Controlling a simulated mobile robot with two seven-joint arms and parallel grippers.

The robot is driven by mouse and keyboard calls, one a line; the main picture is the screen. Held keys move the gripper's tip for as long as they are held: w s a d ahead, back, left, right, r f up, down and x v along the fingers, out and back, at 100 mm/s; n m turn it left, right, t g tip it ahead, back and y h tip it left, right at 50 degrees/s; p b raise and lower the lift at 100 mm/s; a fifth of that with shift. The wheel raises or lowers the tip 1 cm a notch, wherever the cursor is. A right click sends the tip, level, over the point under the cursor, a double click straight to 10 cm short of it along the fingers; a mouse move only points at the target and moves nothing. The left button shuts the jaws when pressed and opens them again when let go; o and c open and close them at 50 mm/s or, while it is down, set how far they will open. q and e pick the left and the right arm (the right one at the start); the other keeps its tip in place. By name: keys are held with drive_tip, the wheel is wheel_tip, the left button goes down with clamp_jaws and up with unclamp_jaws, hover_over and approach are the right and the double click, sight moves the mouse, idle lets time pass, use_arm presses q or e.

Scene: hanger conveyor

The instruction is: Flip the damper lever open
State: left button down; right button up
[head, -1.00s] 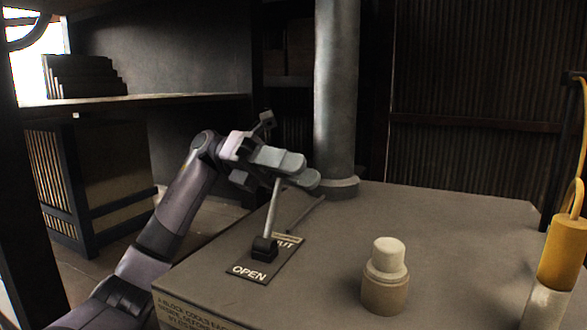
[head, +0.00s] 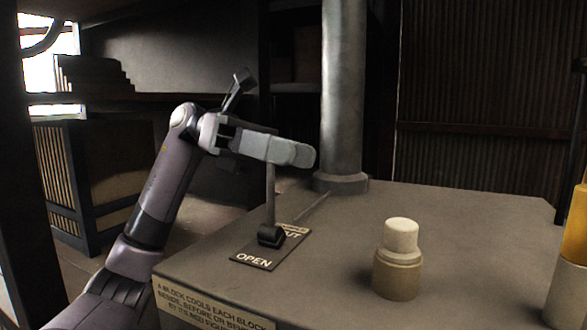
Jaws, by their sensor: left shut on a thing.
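The damper lever (head: 270,198) is a thin grey rod rising from a dark pivot block (head: 271,235) on the bench top. It stands about upright in the head view. The pivot sits on a dark label plate (head: 253,260) with OPEN at the near end and SHUT, partly covered, at the far end. My left gripper (head: 298,155) is shut on the upper part of the lever. Its pale fingers point right and hide the lever's top. My right gripper is not in view.
A thick grey pipe (head: 342,90) rises from the bench (head: 470,240) behind the gripper. A pale stepped cylinder (head: 399,258) stands right of the lever. A yellow-and-white post (head: 571,250) is at the right edge. Bench room between lever and cylinder is clear.

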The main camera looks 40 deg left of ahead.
use_arm(q)
drive_tip(key=s+d+f+m+t+y+b, duration=0.1)
drive_tip(key=s+m+b, duration=0.4)
drive_tip(key=shift+s+d+f+m, duration=0.3)
drive_tip(key=shift+s+d+f, duration=0.05)
drive_tip(key=shift+s+d, duration=0.05)
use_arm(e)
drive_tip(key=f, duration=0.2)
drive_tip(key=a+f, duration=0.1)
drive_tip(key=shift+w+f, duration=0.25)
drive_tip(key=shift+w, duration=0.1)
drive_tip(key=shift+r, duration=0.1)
use_arm(q)
drive_tip(key=c, duration=0.8)
unclamp_jaws()
drive_tip(key=shift+s, duration=0.1)
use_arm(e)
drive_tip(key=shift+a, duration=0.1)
use_arm(q)
drive_tip(key=v, duration=0.7)
drive_tip(key=shift+s, duration=0.15)
